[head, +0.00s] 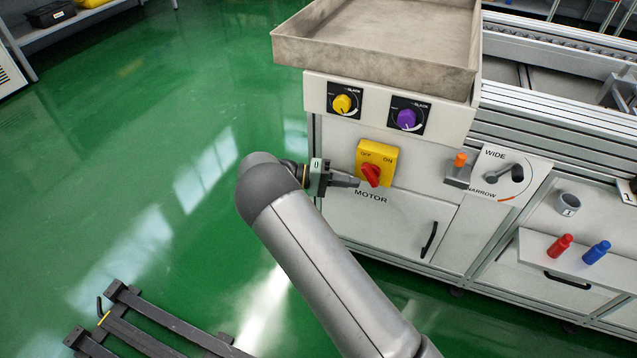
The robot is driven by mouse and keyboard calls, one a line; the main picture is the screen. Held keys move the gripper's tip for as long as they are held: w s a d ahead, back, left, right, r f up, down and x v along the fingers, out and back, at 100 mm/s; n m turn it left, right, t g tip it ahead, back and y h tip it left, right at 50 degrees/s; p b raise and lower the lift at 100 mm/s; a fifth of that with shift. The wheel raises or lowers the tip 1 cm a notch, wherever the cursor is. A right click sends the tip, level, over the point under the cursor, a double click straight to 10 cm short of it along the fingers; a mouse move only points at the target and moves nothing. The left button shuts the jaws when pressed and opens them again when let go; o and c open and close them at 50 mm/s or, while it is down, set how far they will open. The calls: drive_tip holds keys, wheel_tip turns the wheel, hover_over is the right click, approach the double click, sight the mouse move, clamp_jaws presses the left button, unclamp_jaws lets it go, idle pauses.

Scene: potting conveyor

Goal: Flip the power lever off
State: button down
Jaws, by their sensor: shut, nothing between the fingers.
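The power lever (371,174) is a red handle on a yellow box (383,152) marked OFF on the left and ON on the right, with MOTOR written below. The box is on the front of a white cabinet. From this view I cannot tell for sure which side the lever is set to. My gripper (353,182) is just left of the lever, at about its height, with its fingers shut and empty, pointing right. The fingertips look very close to the lever; whether they touch it I cannot tell.
A yellow knob (342,103) and a purple knob (406,119) sit above the box, under a grey tray (373,68). To the right are an orange-topped control (460,160), a WIDE/NARROW dial (515,173), and red (560,245) and blue (596,252) pegs on a shelf. Open green floor lies left.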

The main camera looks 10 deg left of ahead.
drive_tip(key=a+f+p, duration=0.1)
drive_tip(key=a, duration=1)
drive_tip(key=shift+a+p, duration=0.25)
drive_tip(key=shift+p, duration=0.15)
